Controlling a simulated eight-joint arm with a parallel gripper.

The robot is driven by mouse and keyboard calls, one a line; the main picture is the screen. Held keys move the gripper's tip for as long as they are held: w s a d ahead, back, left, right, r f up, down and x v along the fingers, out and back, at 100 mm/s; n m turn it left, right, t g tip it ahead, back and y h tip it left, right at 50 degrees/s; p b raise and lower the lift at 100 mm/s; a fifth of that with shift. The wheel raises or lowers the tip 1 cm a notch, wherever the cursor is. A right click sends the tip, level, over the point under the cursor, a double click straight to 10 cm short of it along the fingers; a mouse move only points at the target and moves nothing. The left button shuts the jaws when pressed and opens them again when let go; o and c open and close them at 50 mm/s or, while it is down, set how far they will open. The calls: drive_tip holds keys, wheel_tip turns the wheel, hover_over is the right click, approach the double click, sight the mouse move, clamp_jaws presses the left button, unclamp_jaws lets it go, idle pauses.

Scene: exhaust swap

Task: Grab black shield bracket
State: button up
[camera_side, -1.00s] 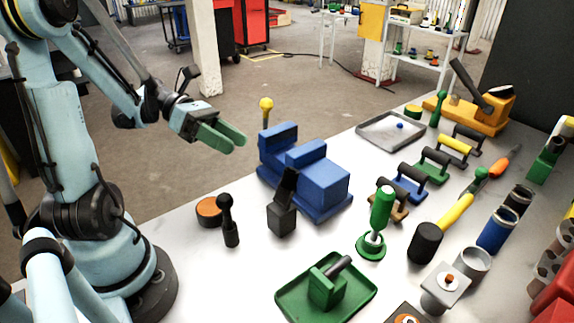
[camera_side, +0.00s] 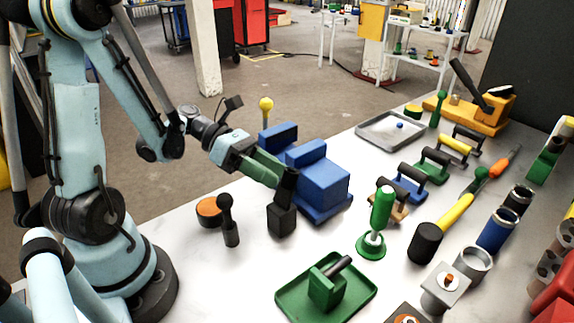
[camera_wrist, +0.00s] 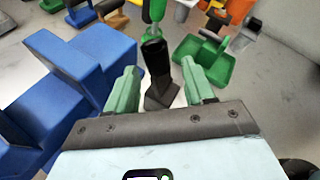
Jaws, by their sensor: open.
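The black shield bracket (camera_side: 282,217), a dark block with a tilted upright grip, stands on the pale bench in front of the blue fixture. In the wrist view the bracket (camera_wrist: 156,62) shows between my two green fingers, its grip leaning up and its base below. My gripper (camera_side: 272,174) is open and points down to the right at the bracket's upper part. In the wrist view my gripper (camera_wrist: 160,74) has a gap on both sides of the bracket. I cannot tell how far the fingertips reach past it.
The blue fixture (camera_side: 322,182) is close beside my gripper. A black knobbed piece (camera_side: 229,222) and an orange-topped disc (camera_side: 209,210) stand to the left. A green tray (camera_side: 290,298) lies in front, and a green-handled tool (camera_side: 381,210) stands to the right.

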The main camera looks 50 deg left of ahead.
drive_tip(key=shift+x, duration=1.2)
clamp_jaws()
drive_tip(key=shift+r, duration=0.1)
idle(0.4)
